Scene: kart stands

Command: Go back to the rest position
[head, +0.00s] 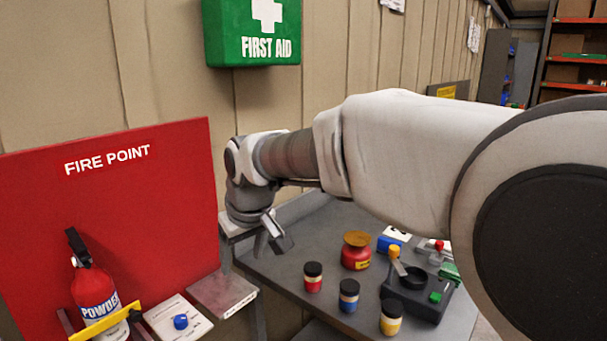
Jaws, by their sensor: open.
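My gripper (270,240) hangs at the end of my arm, left of centre in the head view. Its jaws are open, and I see nothing between them. My arm reaches in from the right and hides part of the table and the wall.
Jars with red (313,280), blue (348,296) and yellow (391,318) bands stand on the table, near a red pot (356,252) and a black device (425,300). A fire extinguisher (95,290) stands left, beside a white panel (178,323) with a blue knob. A first aid box (225,35) hangs above.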

